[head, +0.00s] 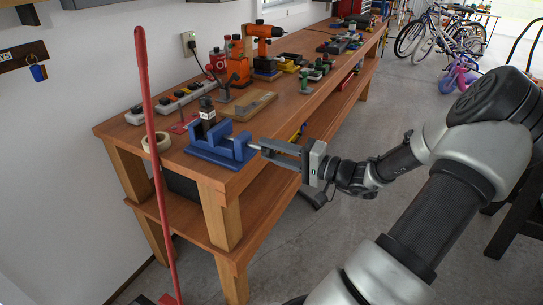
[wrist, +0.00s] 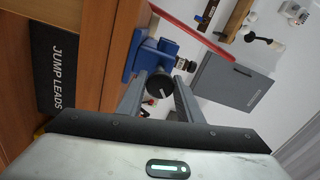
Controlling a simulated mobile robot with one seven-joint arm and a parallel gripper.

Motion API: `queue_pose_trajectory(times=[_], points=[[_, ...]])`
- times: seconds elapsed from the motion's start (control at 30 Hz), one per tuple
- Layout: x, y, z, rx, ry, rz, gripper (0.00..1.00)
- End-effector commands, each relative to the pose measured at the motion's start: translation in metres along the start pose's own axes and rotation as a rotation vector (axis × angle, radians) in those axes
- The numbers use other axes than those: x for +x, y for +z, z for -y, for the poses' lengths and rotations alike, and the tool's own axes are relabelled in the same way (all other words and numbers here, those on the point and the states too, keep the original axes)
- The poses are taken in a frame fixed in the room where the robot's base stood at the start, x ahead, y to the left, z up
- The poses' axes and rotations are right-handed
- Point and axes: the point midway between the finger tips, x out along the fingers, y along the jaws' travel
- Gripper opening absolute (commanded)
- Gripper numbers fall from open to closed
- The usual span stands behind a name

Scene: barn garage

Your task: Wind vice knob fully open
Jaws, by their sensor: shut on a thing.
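The blue vice (head: 211,149) sits at the near corner of the wooden workbench, and it also shows in the wrist view (wrist: 146,62). Its round black knob (wrist: 160,87) faces the wrist camera, with a pale line across its face. My gripper (wrist: 161,84) is shut on the knob, one finger on each side of it. In the head view my gripper (head: 257,147) reaches in from the right, level with the vice screw, and its fingers hide the knob. A dark upright object (head: 207,112) with a pale label stands at the vice; whether the jaws clamp it I cannot tell.
The workbench (head: 280,108) carries several tools and a power strip (head: 170,103) behind the vice. A tape roll (head: 156,143) lies left of it. A red pole (head: 150,120) stands in front of the bench's left end. The concrete floor (head: 300,240) beside the bench is mostly clear.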

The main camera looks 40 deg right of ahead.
Motion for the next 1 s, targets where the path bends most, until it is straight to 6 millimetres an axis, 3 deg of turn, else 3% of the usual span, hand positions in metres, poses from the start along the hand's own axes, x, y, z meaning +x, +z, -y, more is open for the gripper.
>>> queue_pose_trajectory(times=[0.3,0.8,0.83,0.9,1.0], points=[[-0.0009,0.0007,-0.0018,-0.104,0.003,0.0,0.1],[-0.001,0.0006,-0.0013,-0.119,0.003,0.0,0.1],[-0.001,0.0006,-0.0013,-0.119,0.003,0.0,0.36],[-0.001,0.0005,-0.0011,-0.118,0.003,0.0,0.46],[-0.0007,0.0003,-0.0008,-0.119,0.002,0.0,0.46]])
